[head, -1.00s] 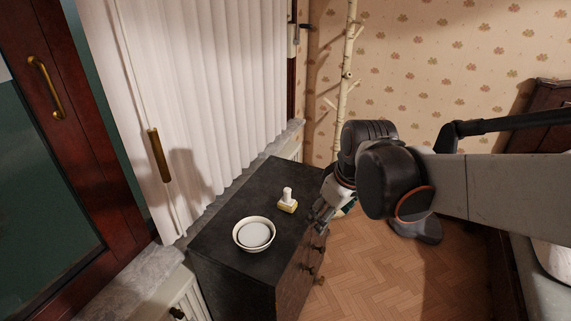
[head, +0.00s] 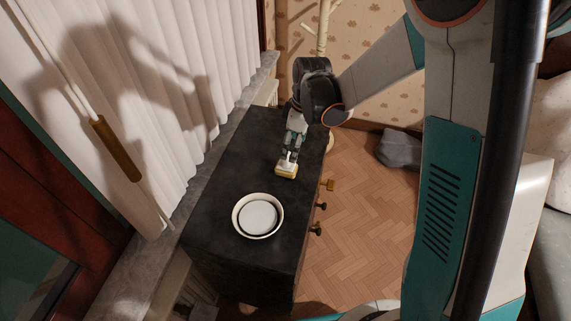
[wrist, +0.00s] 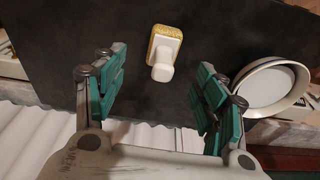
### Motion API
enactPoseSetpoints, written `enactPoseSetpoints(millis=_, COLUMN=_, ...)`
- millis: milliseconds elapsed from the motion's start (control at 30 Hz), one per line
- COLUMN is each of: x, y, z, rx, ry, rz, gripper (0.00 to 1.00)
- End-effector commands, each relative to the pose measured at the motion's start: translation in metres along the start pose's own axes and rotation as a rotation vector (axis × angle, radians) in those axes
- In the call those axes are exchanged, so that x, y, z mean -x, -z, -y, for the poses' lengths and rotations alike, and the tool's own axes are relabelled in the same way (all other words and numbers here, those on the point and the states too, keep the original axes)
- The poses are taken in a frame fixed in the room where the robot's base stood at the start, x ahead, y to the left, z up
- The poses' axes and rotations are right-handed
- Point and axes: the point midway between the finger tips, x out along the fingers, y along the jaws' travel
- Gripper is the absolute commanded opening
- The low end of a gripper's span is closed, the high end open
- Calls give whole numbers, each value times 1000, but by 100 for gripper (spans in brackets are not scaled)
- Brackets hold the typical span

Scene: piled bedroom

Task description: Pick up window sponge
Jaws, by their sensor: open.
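The window sponge (head: 286,171) has a yellow pad and a white handle. It lies on top of the dark dresser (head: 232,163). In the wrist view the sponge (wrist: 164,50) shows whole, with its white handle toward the camera. My gripper (head: 290,152) is over the dresser top, right at the sponge in the head view. In the wrist view its green-padded fingers (wrist: 160,88) are spread wide, with the sponge between their lines and a little beyond the tips. Nothing is held. Whether a finger touches the sponge cannot be told.
A white bowl (head: 238,227) with a paler disc inside stands on the dresser near the sponge. White curtains (head: 165,75) and a grey sill (head: 200,180) run along the left. Drawer knobs stick out on the right. Wooden floor (head: 360,210) lies beyond.

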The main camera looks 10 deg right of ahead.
Motion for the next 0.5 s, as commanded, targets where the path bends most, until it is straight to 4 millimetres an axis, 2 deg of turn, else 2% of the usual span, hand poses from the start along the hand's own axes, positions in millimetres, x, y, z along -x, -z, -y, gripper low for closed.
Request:
enactPoseSetpoints(millis=33, x=-14, y=0, z=0, rx=0, ry=0, rz=0, gripper=65)
enactPoseSetpoints(millis=200, x=-40, y=0, z=0, rx=-1, ry=-1, rz=0, gripper=65)
enactPoseSetpoints(millis=500, x=-56, y=2, z=1, rx=-1, ry=-1, rz=0, gripper=65)
